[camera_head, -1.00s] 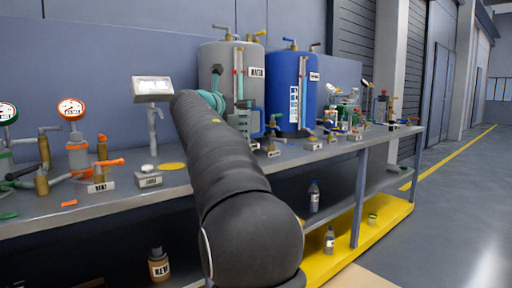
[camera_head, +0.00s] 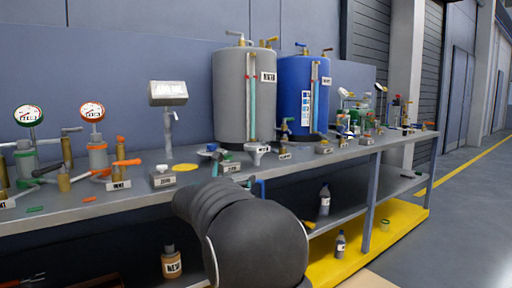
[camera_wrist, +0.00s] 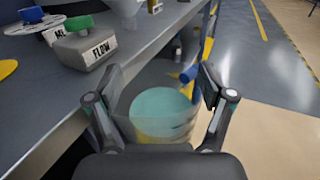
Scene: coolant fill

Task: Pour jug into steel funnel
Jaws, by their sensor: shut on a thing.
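A clear jug (camera_wrist: 160,122) with teal liquid and a blue handle sits between the fingers of my gripper (camera_wrist: 160,100) in the wrist view. My gripper is shut on it, and it looks roughly upright beside the bench's front edge. In the head view my arm hides most of the jug; a blue piece of its handle (camera_head: 261,187) shows at the bench edge. A pale grey funnel-shaped piece (camera_head: 258,151) stands on the bench in front of the grey tank. A pale cone, likely the same funnel (camera_wrist: 126,7), is cut off at the top of the wrist view.
A FLOW block (camera_wrist: 85,45) with a green knob sits on the bench (camera_wrist: 38,95) left of the jug. A grey tank (camera_head: 240,105) and a blue tank (camera_head: 302,95) stand behind. Gauges and valves crowd the bench. Open floor (camera_wrist: 275,105) lies to the right.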

